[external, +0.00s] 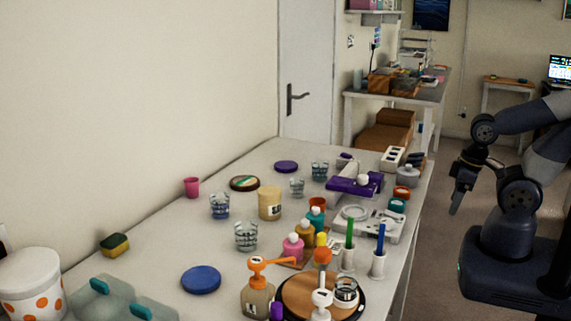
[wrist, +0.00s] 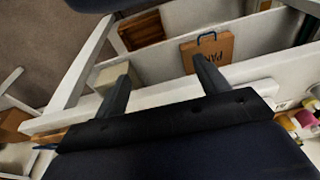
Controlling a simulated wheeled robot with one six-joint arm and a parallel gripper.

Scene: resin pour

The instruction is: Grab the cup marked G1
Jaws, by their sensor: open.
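Several clear cups stand on the long white table. One clear cup (external: 246,237) is nearest, another clear cup (external: 219,206) is behind it to the left, and a small clear cup (external: 297,187) and one more clear cup (external: 320,171) are farther back. Their markings are too small to read, so I cannot tell which is G1. My gripper (external: 456,208) hangs beyond the table's right edge, apart from all cups. In the wrist view my gripper (wrist: 161,70) is open and empty, with no clear cup visible.
Bottles, including a pink bottle (external: 293,248), crowd the table's near right. A purple object (external: 354,185), a white tray (external: 372,222) and a beige container (external: 270,203) stand around the cups. The wrist view shows a brown case (wrist: 208,54) on a shelf below.

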